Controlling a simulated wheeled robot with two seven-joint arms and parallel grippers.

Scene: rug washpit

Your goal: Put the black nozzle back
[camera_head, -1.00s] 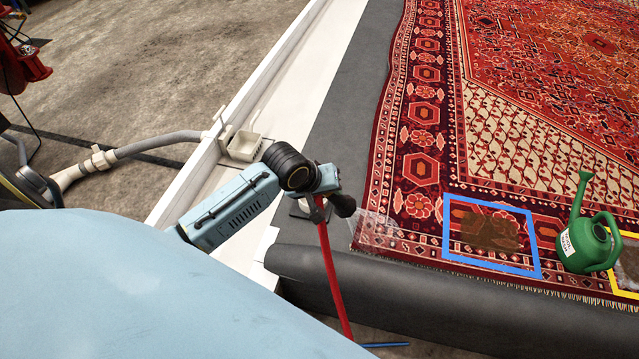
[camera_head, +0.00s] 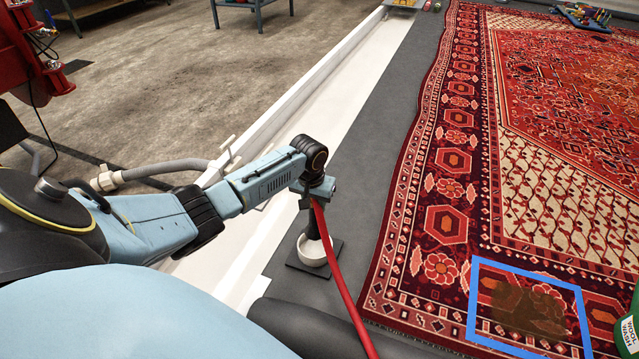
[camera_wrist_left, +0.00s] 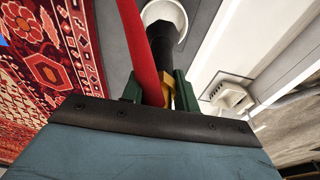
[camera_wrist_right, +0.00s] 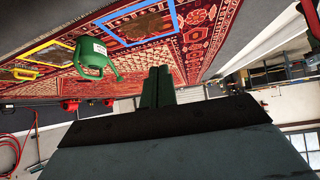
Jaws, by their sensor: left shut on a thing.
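My left gripper (camera_head: 317,192) is shut on the black nozzle (camera_head: 313,224), with the red hose (camera_head: 337,270) running from it toward the front. The nozzle points down at a white round cup (camera_head: 314,255) on a dark square plate (camera_head: 297,266). The left wrist view shows the nozzle (camera_wrist_left: 162,42) between the fingers (camera_wrist_left: 158,92) and its far end overlapping the cup (camera_wrist_left: 178,14). I cannot tell whether the tip is inside the cup or just above it. My right gripper (camera_wrist_right: 160,88) shows only in its wrist view, fingers together and empty.
A patterned red rug (camera_head: 450,190) lies to the right, with a blue frame (camera_head: 478,300) around a brown stain. A green watering can (camera_wrist_right: 94,56) stands on the rug. A white channel (camera_head: 330,105) and its raised edge run along the left of the grey strip.

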